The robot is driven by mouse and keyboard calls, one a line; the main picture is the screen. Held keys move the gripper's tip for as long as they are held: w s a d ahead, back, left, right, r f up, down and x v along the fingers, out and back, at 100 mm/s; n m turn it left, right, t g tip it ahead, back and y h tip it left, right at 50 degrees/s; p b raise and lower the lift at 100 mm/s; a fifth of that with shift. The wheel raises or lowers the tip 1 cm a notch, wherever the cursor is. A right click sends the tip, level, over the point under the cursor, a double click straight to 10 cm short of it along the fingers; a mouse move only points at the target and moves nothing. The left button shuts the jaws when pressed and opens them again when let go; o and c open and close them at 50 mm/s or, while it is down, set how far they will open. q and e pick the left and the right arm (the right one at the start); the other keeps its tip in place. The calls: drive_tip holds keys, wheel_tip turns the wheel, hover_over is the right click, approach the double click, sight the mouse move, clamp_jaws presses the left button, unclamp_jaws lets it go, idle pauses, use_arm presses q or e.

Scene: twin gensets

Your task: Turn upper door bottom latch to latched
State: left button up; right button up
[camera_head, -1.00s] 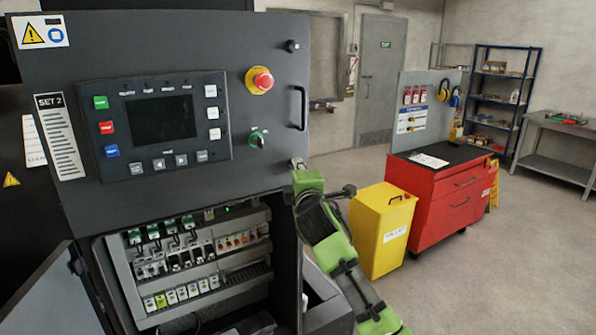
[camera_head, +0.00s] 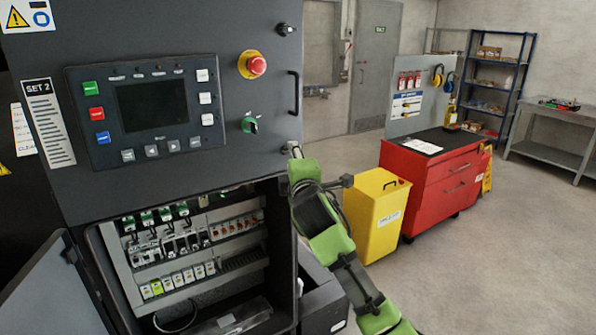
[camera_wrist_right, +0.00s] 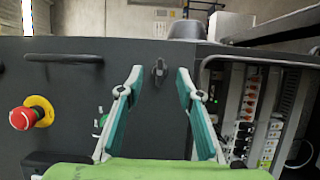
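The upper door (camera_head: 225,150) is a dark grey panel with a screen, and it stands closed over the open lower bay. Its bottom latch is a small dark knob (camera_wrist_right: 159,72) near the door's lower right corner; in the right wrist view its long side runs up and down the picture. My right gripper (camera_wrist_right: 160,76) is open, with one finger on each side of the latch and a gap visible on both sides. In the head view the right gripper (camera_head: 293,152) is at that corner and largely covers the latch. My left gripper is not in view.
The door also carries a top latch (camera_head: 286,29), a bar handle (camera_head: 294,93), a red emergency stop (camera_head: 256,66) and a green selector (camera_head: 249,125). The lower door (camera_head: 50,295) hangs open at left. A yellow bin (camera_head: 377,215) and red cabinet (camera_head: 432,185) stand right.

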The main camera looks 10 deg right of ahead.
drive_tip(key=s, duration=0.9)
drive_tip(key=shift+s+a, duration=0.2)
drive_tip(key=shift+s, duration=0.2)
